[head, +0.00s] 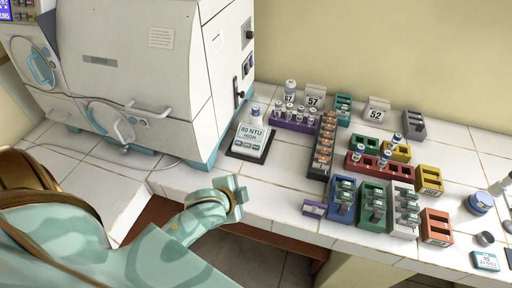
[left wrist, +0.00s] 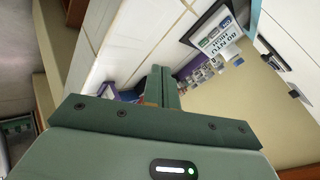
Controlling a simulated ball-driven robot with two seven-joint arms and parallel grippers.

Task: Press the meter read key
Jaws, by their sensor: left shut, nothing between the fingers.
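The meter (head: 250,134) stands on a dark base on the white tiled bench, just right of the big white incubator. Its screen reads "80 NTU HIGH", and a row of small keys (head: 244,146) lies below the screen. A capped vial (head: 256,111) sits at its top. The meter also shows, turned over, in the left wrist view (left wrist: 222,38). My left gripper (head: 239,190) is shut and empty at the bench's front edge, in front of the meter and apart from it. In the left wrist view its fingers (left wrist: 160,85) are together. My right gripper is not in view.
The incubator (head: 130,65) with handles and round ports fills the left. Bare tiles lie between the meter and the front edge.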

